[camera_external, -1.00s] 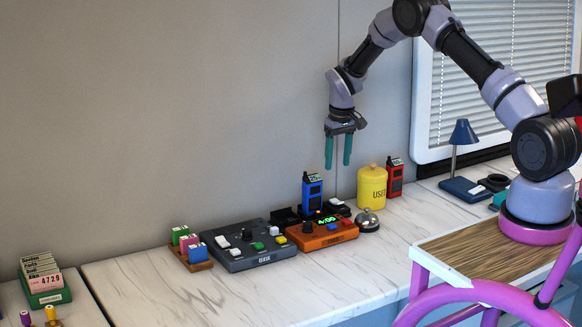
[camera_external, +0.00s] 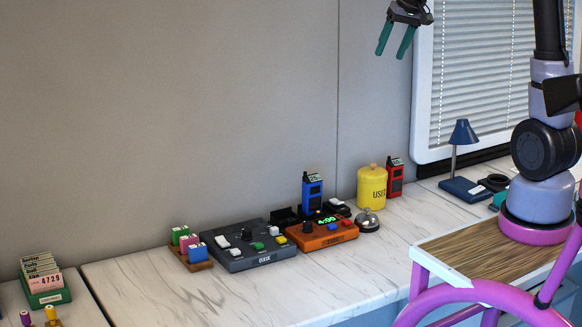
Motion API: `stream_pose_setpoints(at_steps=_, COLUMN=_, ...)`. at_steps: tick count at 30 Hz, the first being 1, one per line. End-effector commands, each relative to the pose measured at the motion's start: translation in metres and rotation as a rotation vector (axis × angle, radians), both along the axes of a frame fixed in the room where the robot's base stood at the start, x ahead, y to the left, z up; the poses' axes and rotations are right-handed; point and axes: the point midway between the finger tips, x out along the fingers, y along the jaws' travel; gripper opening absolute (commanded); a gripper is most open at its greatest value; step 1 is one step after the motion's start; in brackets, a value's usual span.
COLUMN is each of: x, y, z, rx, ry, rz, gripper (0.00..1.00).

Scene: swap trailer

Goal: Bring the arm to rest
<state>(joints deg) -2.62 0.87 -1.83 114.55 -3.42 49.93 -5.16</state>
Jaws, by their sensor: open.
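My gripper (camera_external: 395,40) is at the top of the picture, in front of the window's left edge. Its two green fingers are apart and hold nothing. It hangs high above the counter, tilted, well clear of everything on it. My arm's base (camera_external: 540,200) stands at the right with its lower links upright. The upper part of my arm is cut off by the top edge of the picture.
On the marble counter (camera_external: 150,290) stand a grey control box (camera_external: 245,250), an orange timer box (camera_external: 325,232), a blue device (camera_external: 312,190), a yellow canister (camera_external: 371,190), a red device (camera_external: 394,180), a bell (camera_external: 368,222) and a blue lamp (camera_external: 462,135). The air above is clear.

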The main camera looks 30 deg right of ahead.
Motion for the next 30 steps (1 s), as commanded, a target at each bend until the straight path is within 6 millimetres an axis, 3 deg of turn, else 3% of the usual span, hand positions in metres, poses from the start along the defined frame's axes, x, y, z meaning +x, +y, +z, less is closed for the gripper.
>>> stream_pose_setpoints(at_steps=1, x=-0.023, y=0.0, z=0.015, rx=0.011, ry=-0.025, rz=-0.011, gripper=0.6)
stream_pose_setpoints(at_steps=6, x=-0.098, y=0.0, z=0.043, rx=0.048, ry=-0.084, rz=-0.048, gripper=0.6)
stream_pose_setpoints(at_steps=12, x=-0.18, y=0.002, z=0.052, rx=0.087, ry=-0.153, rz=-0.085, gripper=0.6)
stream_pose_setpoints(at_steps=15, x=-0.212, y=0.003, z=0.049, rx=0.102, ry=-0.179, rz=-0.099, gripper=0.6)
stream_pose_setpoints(at_steps=21, x=-0.244, y=0.004, z=0.041, rx=0.119, ry=-0.208, rz=-0.117, gripper=0.6)
stream_pose_setpoints(at_steps=30, x=-0.248, y=0.005, z=0.039, rx=0.12, ry=-0.21, rz=-0.119, gripper=0.6)
